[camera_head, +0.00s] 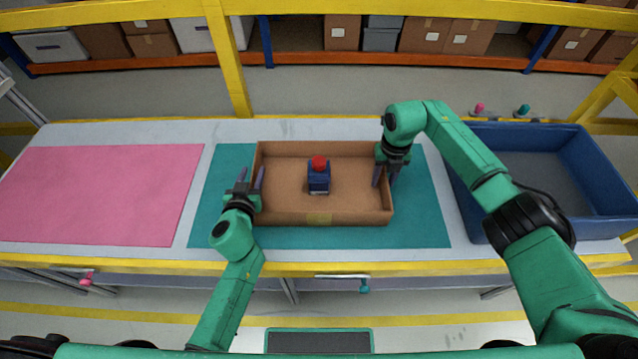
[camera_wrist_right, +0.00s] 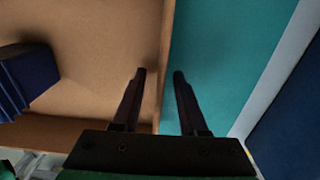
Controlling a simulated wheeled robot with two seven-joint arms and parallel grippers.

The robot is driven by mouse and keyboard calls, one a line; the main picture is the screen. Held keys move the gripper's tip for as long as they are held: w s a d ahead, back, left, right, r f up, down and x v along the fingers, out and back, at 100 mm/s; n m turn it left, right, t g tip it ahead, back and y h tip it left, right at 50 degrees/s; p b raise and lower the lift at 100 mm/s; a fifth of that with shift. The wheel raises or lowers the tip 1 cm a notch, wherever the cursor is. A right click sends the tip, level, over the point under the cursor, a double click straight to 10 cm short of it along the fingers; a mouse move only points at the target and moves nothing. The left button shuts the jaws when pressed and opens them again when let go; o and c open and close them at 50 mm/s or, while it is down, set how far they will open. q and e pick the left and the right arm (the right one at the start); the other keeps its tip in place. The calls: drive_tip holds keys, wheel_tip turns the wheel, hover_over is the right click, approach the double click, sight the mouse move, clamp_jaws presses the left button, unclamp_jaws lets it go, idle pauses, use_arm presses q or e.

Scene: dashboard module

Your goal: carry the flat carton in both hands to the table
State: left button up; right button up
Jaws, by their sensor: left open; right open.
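The flat carton (camera_head: 290,207) is an open, shallow brown tray on the teal mat of the table (camera_head: 140,131). A dark blue block with a red round top (camera_head: 318,177) stands inside it near the middle. My left gripper (camera_head: 251,180) is open at the carton's left wall; whether its fingers straddle the wall is hard to tell. My right gripper (camera_head: 383,178) is open at the carton's right wall. In the right wrist view my right gripper's fingers (camera_wrist_right: 160,75) lie on either side of the carton's wall (camera_wrist_right: 166,50), with a gap between them.
A pink mat (camera_head: 95,195) covers the table's left part, and it is bare. The teal mat (camera_head: 425,225) lies under the carton. A blue bin (camera_head: 590,185) stands at the right. A yellow post (camera_head: 228,60) rises behind the table, before shelves with boxes (camera_head: 425,35).

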use_arm(q)
drive_tip(key=shift+w, duration=0.2)
use_arm(e)
drive_tip(key=shift+s+f, duration=0.1)
drive_tip(key=shift+f, duration=0.15)
use_arm(q)
drive_tip(key=shift+c, duration=0.3)
use_arm(e)
drive_tip(key=shift+c, duration=0.3)
use_arm(q)
clamp_jaws()
use_arm(e)
clamp_jaws()
